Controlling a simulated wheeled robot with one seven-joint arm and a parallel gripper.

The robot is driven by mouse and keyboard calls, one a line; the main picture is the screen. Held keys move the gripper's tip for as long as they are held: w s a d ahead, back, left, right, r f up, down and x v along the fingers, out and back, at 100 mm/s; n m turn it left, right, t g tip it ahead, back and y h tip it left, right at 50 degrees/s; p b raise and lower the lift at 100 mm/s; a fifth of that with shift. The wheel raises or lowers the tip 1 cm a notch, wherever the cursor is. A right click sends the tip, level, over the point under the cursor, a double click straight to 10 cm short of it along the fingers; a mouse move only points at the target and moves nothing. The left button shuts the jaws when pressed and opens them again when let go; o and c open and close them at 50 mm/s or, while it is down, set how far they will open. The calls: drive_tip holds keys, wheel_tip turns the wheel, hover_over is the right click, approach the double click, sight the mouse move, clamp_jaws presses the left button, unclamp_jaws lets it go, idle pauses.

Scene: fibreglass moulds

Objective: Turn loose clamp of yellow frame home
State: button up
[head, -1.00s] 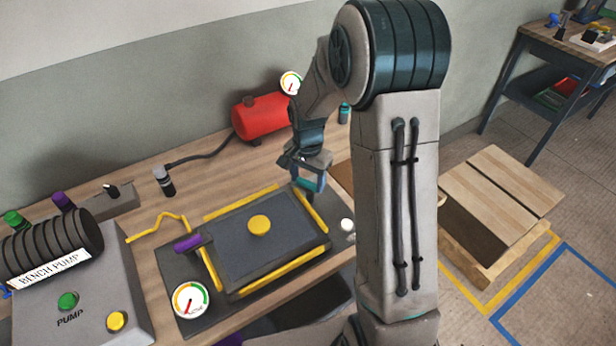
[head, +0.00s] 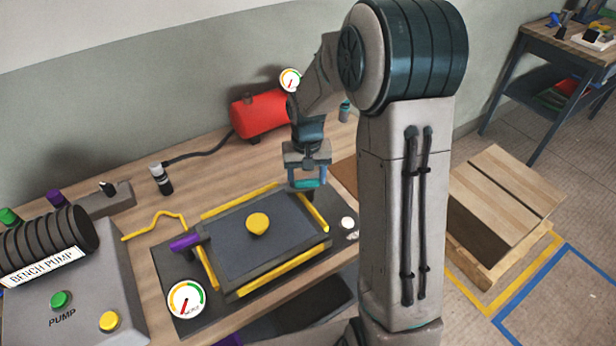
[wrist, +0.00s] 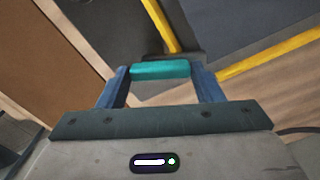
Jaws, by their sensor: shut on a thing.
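The yellow frame (head: 283,272) lies as yellow bars along the edges of a dark mould plate (head: 240,225) on the bench. A clamp with a teal handle (head: 307,183) stands at the frame's far right corner. My gripper (head: 308,178) is above that corner, shut on the teal handle. In the wrist view the teal handle (wrist: 160,69) lies crosswise between the two blue fingers. The clamp's lower part is mostly hidden there. Another clamp with a purple handle (head: 185,241) is at the frame's left side.
A dial gauge (head: 186,300) and a white knob (head: 347,223) sit beside the mould. The bench pump (head: 60,275) is at the left. A red tank (head: 260,115) and a black-and-white bottle-shaped fitting (head: 161,179) stand behind. A wooden crate (head: 505,190) is on the floor at right.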

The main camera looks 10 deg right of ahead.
drive_tip(key=n, duration=0.4)
drive_tip(key=shift+s+r+n, duration=0.1)
drive_tip(key=shift+n, duration=0.3)
idle(0.4)
drive_tip(key=o, duration=1)
wheel_tip(320, 180, up, 14)
drive_tip(key=shift+f+b, duration=0.1)
drive_tip(key=shift+b, duration=0.55)
drive_tip(key=shift+s, duration=0.1)
